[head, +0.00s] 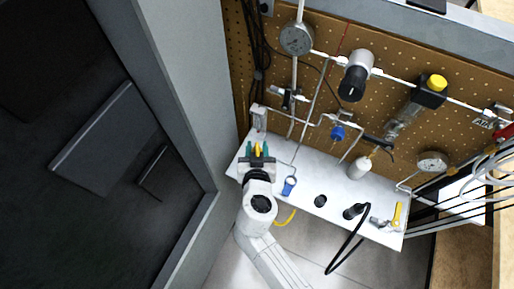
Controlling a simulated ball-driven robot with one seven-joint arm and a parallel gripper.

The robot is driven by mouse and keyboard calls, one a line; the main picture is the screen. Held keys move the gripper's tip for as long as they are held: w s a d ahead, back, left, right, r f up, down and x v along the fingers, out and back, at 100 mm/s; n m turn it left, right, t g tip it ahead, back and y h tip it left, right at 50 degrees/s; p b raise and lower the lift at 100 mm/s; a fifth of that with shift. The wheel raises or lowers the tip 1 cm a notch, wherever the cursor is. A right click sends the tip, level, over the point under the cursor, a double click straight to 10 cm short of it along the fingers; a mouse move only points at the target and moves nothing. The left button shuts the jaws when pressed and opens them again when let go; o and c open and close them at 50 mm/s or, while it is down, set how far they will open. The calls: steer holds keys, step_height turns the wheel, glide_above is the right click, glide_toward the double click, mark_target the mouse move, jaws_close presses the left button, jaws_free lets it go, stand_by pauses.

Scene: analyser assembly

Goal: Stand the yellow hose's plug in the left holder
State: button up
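My gripper (256,150) is over the left end of the white shelf (335,178), its teal fingertips on either side of a small yellow piece (257,148), which looks like the yellow hose's plug. The fingers appear closed on it. The yellow hose (286,218) shows as a short curve beside my arm, below the shelf's front edge; the rest is hidden. A dark round holder (320,201) on the shelf looks empty. To its right, a black plug (353,211) with a black hose stands in or on another spot. Whether a holder lies beneath my gripper is hidden.
A blue-ringed part (289,185) sits on the shelf just right of my gripper. A white bottle (360,167) and a yellow-handled valve (397,215) are farther right. Pipes and gauges (297,39) cover the pegboard behind. A grey cabinet wall (175,90) stands close on the left.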

steer(key=shift+d, duration=0.1)
steer(key=shift+s+d+r+p, duration=0.3)
steer(key=shift+d+r, duration=0.05)
steer(key=shift+d, duration=0.15)
steer(key=shift+s+d+f+b, duration=0.15)
steer(key=shift+s+d+b, duration=0.25)
steer(key=shift+s+d, duration=1.95)
steer(key=shift+s+d+f+b, duration=0.1)
steer(key=shift+s+d+b, duration=0.5)
steer(key=shift+d, duration=3.1)
steer(key=shift+s+d+f+b, duration=0.15)
steer(key=shift+s+d, duration=1.7)
steer(key=shift+d, duration=1.2)
steer(key=shift+w+f, duration=0.15)
steer(key=shift+f, duration=0.15)
steer(key=shift+w+f+b, duration=0.2)
steer(key=shift+f+b, duration=0.1)
steer(key=shift+b, duration=0.1)
steer(key=shift+w+a+f+b, duration=0.1)
steer(key=shift+w+f+b, duration=0.35)
steer(key=shift+f, duration=0.1)
steer(key=shift+f+b, duration=1.1)
steer(key=shift+b, duration=0.15)
